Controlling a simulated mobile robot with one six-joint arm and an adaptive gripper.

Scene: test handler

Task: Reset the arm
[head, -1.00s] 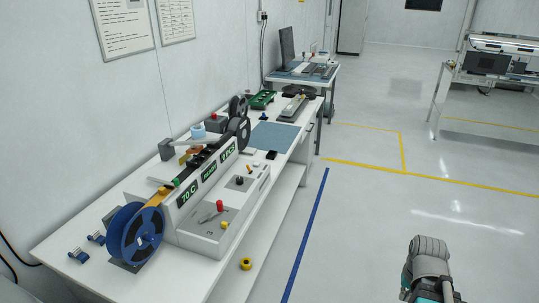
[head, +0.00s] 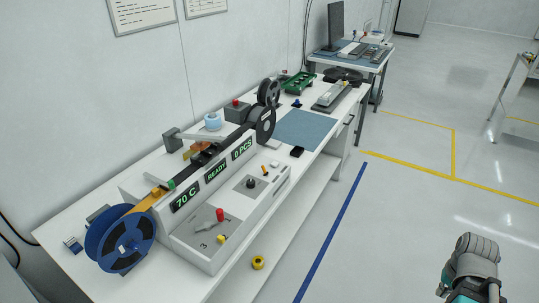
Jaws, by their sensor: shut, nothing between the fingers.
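Part of my own arm (head: 470,268) shows at the lower right of the head view, grey and ribbed with teal parts, over the open floor. It is apart from the bench and cut off by the bottom edge. My gripper's fingers do not show. The test handler (head: 225,205) stands on the white bench to the left. Its displays read 70 C, READY and 0 PCS. A blue reel (head: 122,240) is at its near end and a dark reel (head: 264,122) at its far end.
The white bench (head: 75,275) runs along the left wall, with a blue mat (head: 304,129) on it. A yellow ring-shaped item (head: 258,262) lies on the lower shelf. A desk with a monitor (head: 336,27) is behind.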

